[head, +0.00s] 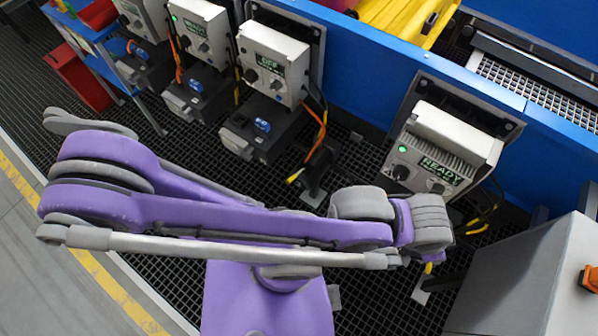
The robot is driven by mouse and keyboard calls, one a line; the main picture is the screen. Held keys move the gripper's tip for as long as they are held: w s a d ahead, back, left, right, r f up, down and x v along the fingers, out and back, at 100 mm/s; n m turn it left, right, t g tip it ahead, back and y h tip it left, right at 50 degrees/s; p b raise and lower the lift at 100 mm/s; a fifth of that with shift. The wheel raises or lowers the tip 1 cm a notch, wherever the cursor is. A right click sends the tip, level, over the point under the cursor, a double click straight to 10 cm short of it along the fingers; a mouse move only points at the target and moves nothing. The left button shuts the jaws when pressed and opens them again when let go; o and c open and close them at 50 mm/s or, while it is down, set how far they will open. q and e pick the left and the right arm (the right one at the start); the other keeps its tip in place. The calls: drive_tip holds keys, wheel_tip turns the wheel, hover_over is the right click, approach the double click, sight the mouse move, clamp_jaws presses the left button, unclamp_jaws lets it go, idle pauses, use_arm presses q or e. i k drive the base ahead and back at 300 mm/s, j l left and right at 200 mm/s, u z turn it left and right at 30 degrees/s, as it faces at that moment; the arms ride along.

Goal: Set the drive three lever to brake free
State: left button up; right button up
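Several drive units with light grey control boxes line the blue conveyor frame. The third box from the left (273,58) has a dark green display I cannot read surely, black knobs and a dark motor (268,128) below it. A yellow-tipped dark part (296,176) beside that motor may be a lever; its setting is too small to tell. The right box (445,150) reads READY with a green light. I cannot tell which unit is drive three. My purple arm crosses the middle and hides the floor below the right box. No gripper fingers show.
A blue rack with red bins (98,14) stands at the upper left. A grey cabinet (535,275) with an orange part stands at the lower right. Black grating (90,150) covers the floor, with a yellow line at left. Cables hang by the drives.

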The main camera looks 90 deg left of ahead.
sight(293, 177)
drive_tip(key=k+j+u, duration=0.3)
drive_tip(key=u, duration=2.5)
